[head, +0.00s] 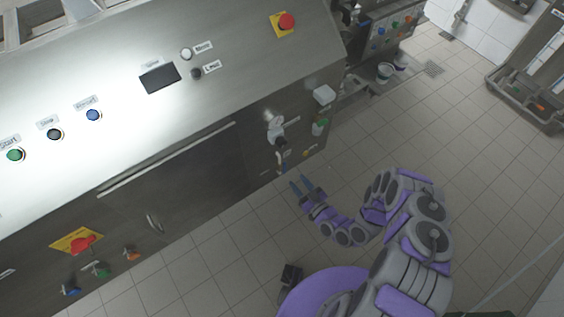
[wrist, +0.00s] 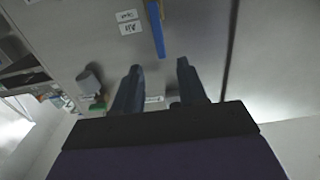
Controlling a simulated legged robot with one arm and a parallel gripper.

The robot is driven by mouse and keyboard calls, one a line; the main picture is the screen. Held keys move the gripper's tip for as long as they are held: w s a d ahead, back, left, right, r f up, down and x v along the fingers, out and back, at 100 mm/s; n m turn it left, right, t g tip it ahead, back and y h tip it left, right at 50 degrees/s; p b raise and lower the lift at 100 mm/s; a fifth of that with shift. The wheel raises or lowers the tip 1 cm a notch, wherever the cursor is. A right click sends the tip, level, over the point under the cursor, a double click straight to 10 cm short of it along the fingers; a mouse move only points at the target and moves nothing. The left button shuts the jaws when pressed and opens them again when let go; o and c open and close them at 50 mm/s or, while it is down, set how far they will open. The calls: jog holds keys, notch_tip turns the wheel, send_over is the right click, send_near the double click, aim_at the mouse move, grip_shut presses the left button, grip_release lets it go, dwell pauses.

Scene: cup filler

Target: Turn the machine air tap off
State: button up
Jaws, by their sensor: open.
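In the wrist view a blue lever handle (wrist: 156,28) sits on the grey machine panel, and I take it for the air tap. It runs up and down in the picture beside two small white labels whose text I cannot read clearly. My gripper (wrist: 158,66) is open and empty. Its two dark fingers point at the panel, with the handle's lower end level with the gap between the tips. I cannot tell the depth between them.
A grey knob (wrist: 90,80) and a green part (wrist: 97,104) stick out left of my fingers. In the head view a silver regulator (head: 275,128) and a white box (head: 323,95) stand out from the machine (head: 190,190). Tiled floor (head: 480,180) is free to the right.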

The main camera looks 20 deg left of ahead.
aim_at(285, 167)
jog(key=x, duration=1.1)
jog(key=shift+w+a+b, duration=0.25)
jog(key=shift+a+b, duration=0.1)
jog(key=shift+c, duration=0.2)
grip_shut()
